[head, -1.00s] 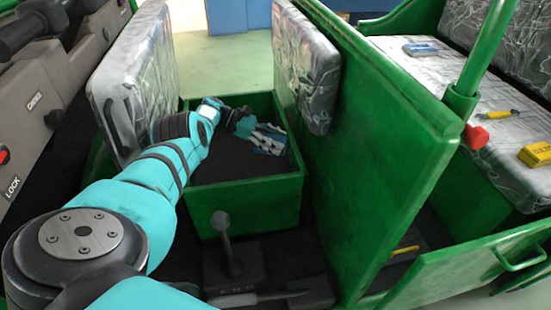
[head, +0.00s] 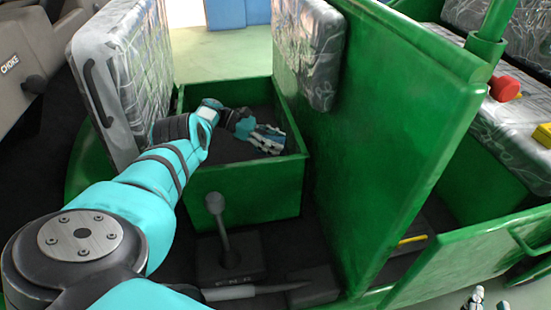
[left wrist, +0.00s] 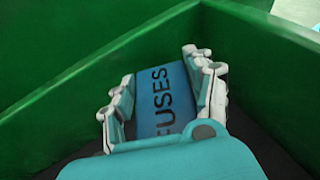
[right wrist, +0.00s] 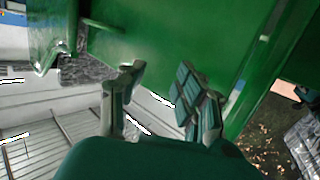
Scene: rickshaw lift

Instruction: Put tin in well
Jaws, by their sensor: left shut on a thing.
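The tin (left wrist: 163,100) is a blue box lettered "FUSES", seen in the left wrist view. My left gripper (left wrist: 158,88) is shut on it, one finger on each side. The well (head: 243,200) is an open green box with a dark inside, left of the green partition. In the head view my left gripper (head: 268,138) is within the well near its right wall; I cannot make out the tin there. My right gripper (right wrist: 163,90) is open and empty beside green bodywork. It also shows at the bottom right of the head view (head: 476,300).
A seat cushion (head: 118,80) stands upright left of the well. Another cushion (head: 305,60) is on the green partition (head: 395,130). A lever (head: 223,235) stands in front of the well. A red item (head: 504,88) and a yellow box (head: 543,135) are at the right.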

